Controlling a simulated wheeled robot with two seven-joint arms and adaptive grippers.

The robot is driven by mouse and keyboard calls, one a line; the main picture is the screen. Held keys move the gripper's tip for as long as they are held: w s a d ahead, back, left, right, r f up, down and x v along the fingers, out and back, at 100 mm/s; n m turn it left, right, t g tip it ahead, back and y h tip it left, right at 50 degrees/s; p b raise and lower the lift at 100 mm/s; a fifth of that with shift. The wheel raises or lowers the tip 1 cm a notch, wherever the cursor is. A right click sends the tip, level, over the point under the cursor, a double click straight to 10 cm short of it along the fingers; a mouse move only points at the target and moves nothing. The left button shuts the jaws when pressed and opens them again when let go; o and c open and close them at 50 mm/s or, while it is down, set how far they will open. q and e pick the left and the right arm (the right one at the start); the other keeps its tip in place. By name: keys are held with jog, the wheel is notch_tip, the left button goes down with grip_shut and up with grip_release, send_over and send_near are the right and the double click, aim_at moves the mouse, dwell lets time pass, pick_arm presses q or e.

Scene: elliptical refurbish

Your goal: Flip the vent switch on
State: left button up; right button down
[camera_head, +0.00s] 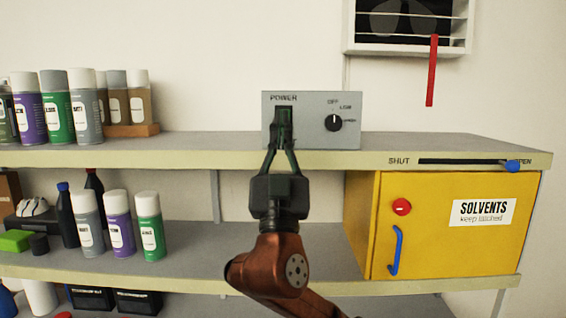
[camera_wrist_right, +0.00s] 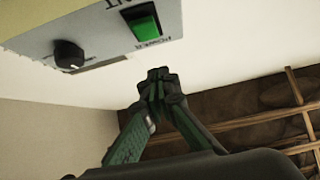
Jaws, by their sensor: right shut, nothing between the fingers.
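A grey control box (camera_head: 310,121) stands on the upper shelf in the head view, with a POWER switch at left and a black dial (camera_head: 333,122) at right. My right gripper (camera_head: 285,124) is shut and empty, its fingertips in front of the switch and hiding much of it. In the right wrist view, the green rocker switch (camera_wrist_right: 144,24) shows in a black frame, and the dial (camera_wrist_right: 68,56) sits beside it. The shut fingertips (camera_wrist_right: 158,78) appear apart from the switch there. Whether they touch it cannot be told from the head view. My left gripper is not in view.
Spray cans (camera_head: 55,104) stand on the upper shelf (camera_head: 210,145) at left. A yellow solvents cabinet (camera_head: 440,225) with a red knob and blue handle is below right. A blue slider (camera_head: 512,166) is on the shelf edge. A red strip (camera_head: 432,75) hangs from a wall vent (camera_head: 405,28).

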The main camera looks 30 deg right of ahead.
jog(key=s+r+b+v, duration=0.1)
jog(key=b+v, duration=0.1)
jog(key=v, duration=0.7)
jog(key=shift+s+a+b, duration=0.35)
jog(key=shift+s+b, duration=0.05)
jog(key=shift+s, duration=0.05)
